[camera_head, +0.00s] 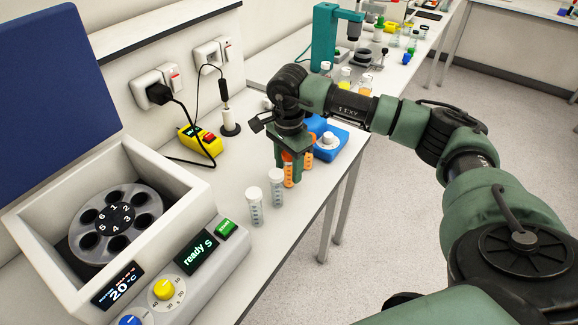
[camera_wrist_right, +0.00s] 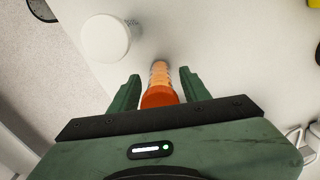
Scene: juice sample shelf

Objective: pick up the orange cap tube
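The orange cap tube (camera_head: 289,174) stands on the white bench in the head view, below my right gripper. In the right wrist view its orange cap (camera_wrist_right: 160,97) sits between the two green fingers, with its ribbed orange body (camera_wrist_right: 160,72) beyond. My right gripper (camera_head: 292,157) points down and is open around the tube. The wrist view (camera_wrist_right: 158,90) shows a gap on each side of the cap. A second orange piece (camera_head: 308,160) shows beside the gripper; I cannot tell what it is. My left gripper is not in view.
Two white-capped tubes (camera_head: 255,207) (camera_head: 277,188) stand close by, toward the centrifuge (camera_head: 190,180). A white round cap (camera_wrist_right: 106,38) shows in the wrist view. A blue device (camera_head: 330,134) sits just behind the gripper. A yellow device (camera_head: 201,142) lies left.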

